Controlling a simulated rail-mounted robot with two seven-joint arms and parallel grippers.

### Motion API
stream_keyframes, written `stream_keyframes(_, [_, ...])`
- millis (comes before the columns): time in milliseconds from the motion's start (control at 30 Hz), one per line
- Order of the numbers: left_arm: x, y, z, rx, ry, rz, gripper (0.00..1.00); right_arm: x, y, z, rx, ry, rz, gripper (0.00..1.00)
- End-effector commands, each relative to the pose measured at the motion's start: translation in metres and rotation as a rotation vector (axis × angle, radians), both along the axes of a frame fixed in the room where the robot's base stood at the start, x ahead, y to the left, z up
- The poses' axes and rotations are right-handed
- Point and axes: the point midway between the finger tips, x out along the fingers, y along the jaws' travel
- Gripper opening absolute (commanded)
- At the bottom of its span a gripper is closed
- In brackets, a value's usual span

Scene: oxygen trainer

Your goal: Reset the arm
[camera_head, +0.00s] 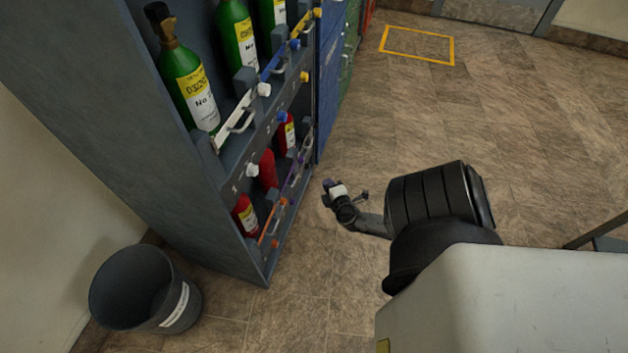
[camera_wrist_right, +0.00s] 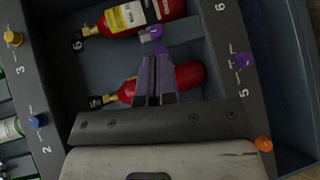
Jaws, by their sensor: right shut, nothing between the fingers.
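My right arm reaches down beside the cylinder rack (camera_head: 110,90) in the head view. My right gripper (camera_head: 329,187) is small there, in open space just right of the lower shelf. In the right wrist view its fingers (camera_wrist_right: 155,85) are together with nothing between them. Beyond them lie two red cylinders: one behind the fingers (camera_wrist_right: 190,76), partly hidden, and one with a yellow and white label (camera_wrist_right: 140,14). I cannot judge the gap to them from this view. My left gripper is not in view.
Green cylinders (camera_head: 190,85) stand on the upper shelf and red cylinders (camera_head: 267,170) on the lower one, behind bars with handles and coloured knobs. A dark bin (camera_head: 125,290) stands by the rack. The floor right of the rack is open, with a yellow square outline (camera_head: 417,62).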

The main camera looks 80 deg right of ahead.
Motion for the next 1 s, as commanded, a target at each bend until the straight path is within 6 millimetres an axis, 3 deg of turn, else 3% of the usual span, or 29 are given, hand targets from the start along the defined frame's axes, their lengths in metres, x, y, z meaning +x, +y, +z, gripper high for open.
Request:
stream_keyframes(300, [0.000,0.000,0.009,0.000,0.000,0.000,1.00,-0.042,0.007,0.010,-0.001,0.001,-0.001,0.00])
stream_keyframes(867, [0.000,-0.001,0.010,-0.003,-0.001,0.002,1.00,-0.053,0.008,0.013,-0.034,0.044,0.002,0.00])
stream_keyframes(1000, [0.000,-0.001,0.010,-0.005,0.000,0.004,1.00,-0.075,-0.004,0.021,-0.117,0.129,-0.140,0.00])
